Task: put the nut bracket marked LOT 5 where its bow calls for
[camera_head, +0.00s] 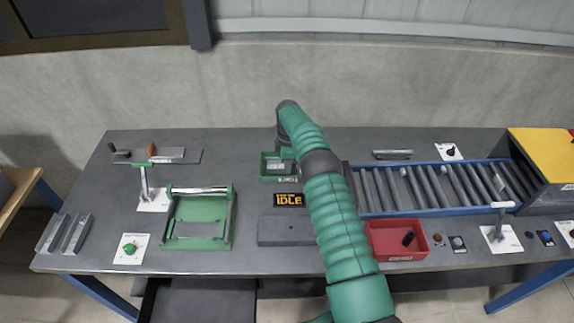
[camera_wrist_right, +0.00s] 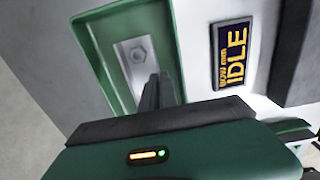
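A pale metal bracket with a hex nut (camera_wrist_right: 138,56) lies in a small green tray (camera_wrist_right: 95,50). Its lot mark is not readable. In the head view the tray (camera_head: 264,178) stands at the back middle of the bench, the bracket inside it. My right gripper (camera_wrist_right: 158,92) points down into the tray at the bracket's near end. Its dark fingers look close together, but whether they grip the bracket is hidden. In the head view my right gripper (camera_head: 284,158) is over the tray's right side. A display (camera_head: 289,200) beside the tray reads BOW mm IDLE. My left gripper is not in view.
A grey block (camera_head: 283,230) lies in front of the display. A green-framed fixture (camera_head: 230,215) and grey metal pieces (camera_head: 62,234) are at left. A red bin (camera_head: 398,254) and a roller conveyor (camera_head: 440,190) are at right.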

